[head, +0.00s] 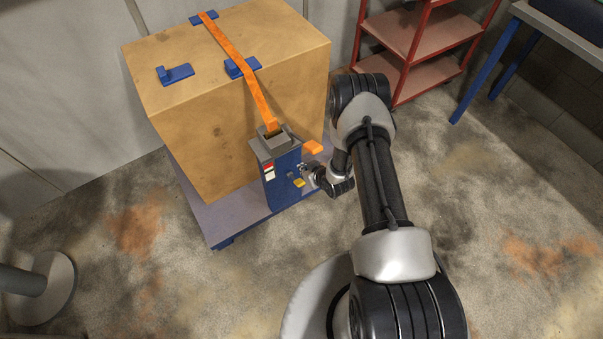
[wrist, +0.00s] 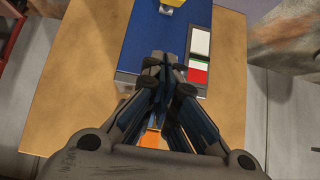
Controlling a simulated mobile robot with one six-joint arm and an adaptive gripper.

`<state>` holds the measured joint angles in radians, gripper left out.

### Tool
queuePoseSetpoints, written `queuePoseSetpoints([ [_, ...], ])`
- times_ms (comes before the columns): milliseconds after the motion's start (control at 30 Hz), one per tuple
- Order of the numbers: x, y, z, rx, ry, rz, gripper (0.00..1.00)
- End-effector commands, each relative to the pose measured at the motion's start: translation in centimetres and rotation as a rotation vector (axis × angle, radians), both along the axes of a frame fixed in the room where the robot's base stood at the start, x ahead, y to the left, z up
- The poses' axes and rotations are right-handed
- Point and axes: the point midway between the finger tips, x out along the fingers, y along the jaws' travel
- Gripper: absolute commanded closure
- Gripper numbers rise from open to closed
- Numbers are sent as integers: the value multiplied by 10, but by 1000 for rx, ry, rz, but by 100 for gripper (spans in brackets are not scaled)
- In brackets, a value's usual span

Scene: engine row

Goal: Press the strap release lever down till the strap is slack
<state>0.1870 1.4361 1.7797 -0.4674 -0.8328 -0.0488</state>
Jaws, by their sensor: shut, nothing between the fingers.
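The blue release housing (head: 283,181) stands at the front of the strapped crate, with an orange lever (head: 313,147) sticking out at its upper right. The orange strap (head: 236,55) runs over the crate top into a grey block (head: 272,140) on the housing and looks straight. My gripper (head: 307,172) is close to the housing face, below the lever. In the wrist view my gripper (wrist: 163,66) is shut and empty in front of the blue panel (wrist: 150,35). An orange patch (wrist: 152,139) shows behind the fingers; I cannot tell whether it is lever or strap. Contact is unclear.
The housing bears a red-white-green indicator (wrist: 198,68) and a yellow part (head: 299,183). The wooden crate (head: 230,110) stands on a low dolly (head: 222,213). A red shelf rack (head: 425,45) stands behind at the right. Open floor (head: 500,200) lies right of my arm.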

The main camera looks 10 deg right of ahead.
Motion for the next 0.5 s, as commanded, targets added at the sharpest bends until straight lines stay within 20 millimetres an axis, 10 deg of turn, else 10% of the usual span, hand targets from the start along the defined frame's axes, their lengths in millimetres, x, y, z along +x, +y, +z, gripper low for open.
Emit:
queuePoseSetpoints([
  [500, 52, 18, -80, 1, 6, -1, 100],
])
